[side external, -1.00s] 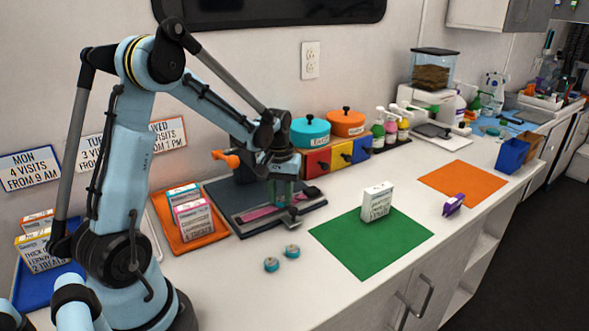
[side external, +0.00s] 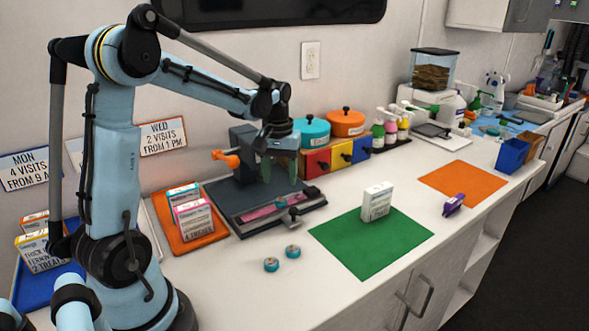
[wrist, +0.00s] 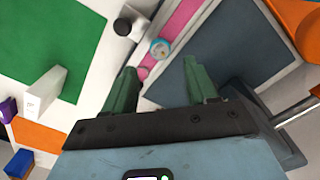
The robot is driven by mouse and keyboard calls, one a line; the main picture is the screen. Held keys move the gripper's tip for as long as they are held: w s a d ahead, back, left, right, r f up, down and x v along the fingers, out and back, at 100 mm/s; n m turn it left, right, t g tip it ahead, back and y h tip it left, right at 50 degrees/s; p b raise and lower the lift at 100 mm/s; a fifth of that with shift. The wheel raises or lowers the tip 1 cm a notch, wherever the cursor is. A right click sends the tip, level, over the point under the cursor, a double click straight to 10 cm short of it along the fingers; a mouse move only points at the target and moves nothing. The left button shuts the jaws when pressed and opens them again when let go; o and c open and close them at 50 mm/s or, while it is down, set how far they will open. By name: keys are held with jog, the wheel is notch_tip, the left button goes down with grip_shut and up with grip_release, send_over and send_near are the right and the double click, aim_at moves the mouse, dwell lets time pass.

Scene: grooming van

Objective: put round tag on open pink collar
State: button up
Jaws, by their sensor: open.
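The open pink collar (side external: 258,213) lies flat along a dark grey board (side external: 232,207) below my gripper. It also shows as a pink strip in the wrist view (wrist: 184,22). A small round tag (wrist: 160,49) with a teal edge rests on or against the collar in the wrist view; in the side view the tag (side external: 281,202) is tiny, near the collar's right end. My gripper (side external: 279,169) is above the board, with its green fingers apart and nothing between them. In the wrist view the tag is beyond the open fingertips (wrist: 160,65).
A black-knobbed clamp (side external: 293,213) stands at the board's front right. Two small teal round pieces (side external: 281,258) lie on the counter in front. A white box (side external: 377,203) stands on the green mat (side external: 365,245). An orange tray (side external: 180,233) with boxes is left; coloured drawers (side external: 340,155) stand behind.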

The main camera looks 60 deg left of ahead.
aim_at(281, 200)
notch_tip(281, 200, up, 6)
jog(key=s+d+m+t, duration=0.3)
jog(key=s+d+m, duration=0.1)
jog(key=d, duration=0.4)
jog(key=s+d+f+m+t, duration=0.1)
jog(key=s+d+m+t, duration=0.2)
jog(key=d, duration=0.6)
jog(key=shift+s+d+f+m+t, duration=0.3)
jog(key=shift+m+t, duration=0.3)
jog(key=shift+m, duration=0.4)
jog(key=shift+c, duration=0.4)
